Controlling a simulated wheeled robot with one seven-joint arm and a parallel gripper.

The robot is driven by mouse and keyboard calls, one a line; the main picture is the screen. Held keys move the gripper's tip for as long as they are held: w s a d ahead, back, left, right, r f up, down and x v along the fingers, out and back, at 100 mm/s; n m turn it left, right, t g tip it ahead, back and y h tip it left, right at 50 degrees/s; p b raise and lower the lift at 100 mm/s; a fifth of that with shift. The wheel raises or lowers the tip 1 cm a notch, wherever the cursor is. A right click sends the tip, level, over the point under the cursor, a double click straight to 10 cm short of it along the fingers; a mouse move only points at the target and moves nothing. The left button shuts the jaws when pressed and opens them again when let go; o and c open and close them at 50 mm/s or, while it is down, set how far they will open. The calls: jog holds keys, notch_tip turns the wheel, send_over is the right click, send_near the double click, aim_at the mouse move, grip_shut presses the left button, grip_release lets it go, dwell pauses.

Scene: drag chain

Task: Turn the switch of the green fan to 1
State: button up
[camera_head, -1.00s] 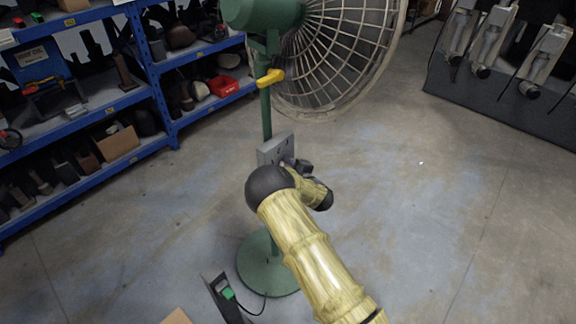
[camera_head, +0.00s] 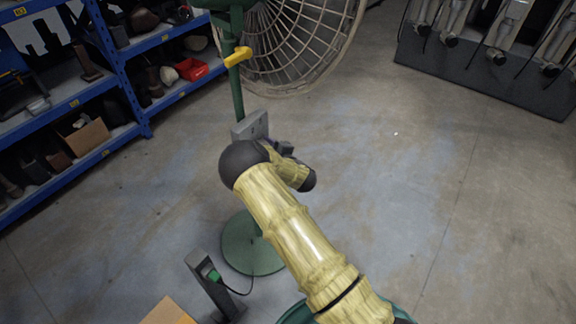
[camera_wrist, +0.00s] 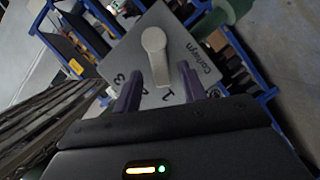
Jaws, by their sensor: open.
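The green fan has a wire cage (camera_head: 300,45), a green pole (camera_head: 237,92) and a round base (camera_head: 238,245). Its grey switch box (camera_head: 250,126) is on the pole and also fills the upper middle of the wrist view (camera_wrist: 188,62). A pale lever-like knob (camera_wrist: 154,42) stands on the box, with printed digits including 1 and 3 near its lower end. My gripper (camera_wrist: 160,86) is open, its two dark fingers on either side of the knob's lower end. I cannot tell whether they touch it. In the head view my arm partly covers the box and pole.
A blue shelf (camera_head: 135,105) with boxes and tools stands at the left. A dark post with a green plug (camera_head: 213,275) and a cardboard box (camera_head: 167,312) are near the fan's base. Grey machines (camera_head: 505,25) line the back right. The floor at right is clear.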

jog(key=v, duration=1.4)
jog(key=shift+s+d+b, duration=0.2)
jog(key=shift+s+b, duration=0.15)
jog(key=shift+b, duration=0.1)
jog(key=s+d+r+m+g+h+p, duration=0.3)
jog(key=d+r+m+h+p, duration=0.4)
jog(key=d+r+m, duration=0.4)
jog(key=s+r+m+g+p, duration=0.1)
jog(key=s+r+m+g, duration=0.1)
jog(key=s, duration=0.4)
jog(key=s+r+m+g+h+p, duration=0.1)
jog(key=s+r+m+g, duration=0.2)
jog(key=s+r, duration=0.2)
jog(key=s+r+m+g+p, duration=0.1)
jog(key=s+r, duration=0.3)
jog(key=s, duration=0.5)
jog(key=shift+d+r+m+g, duration=0.15)
jog(key=shift+d+m+g, duration=0.1)
jog(key=shift+m+g, duration=0.65)
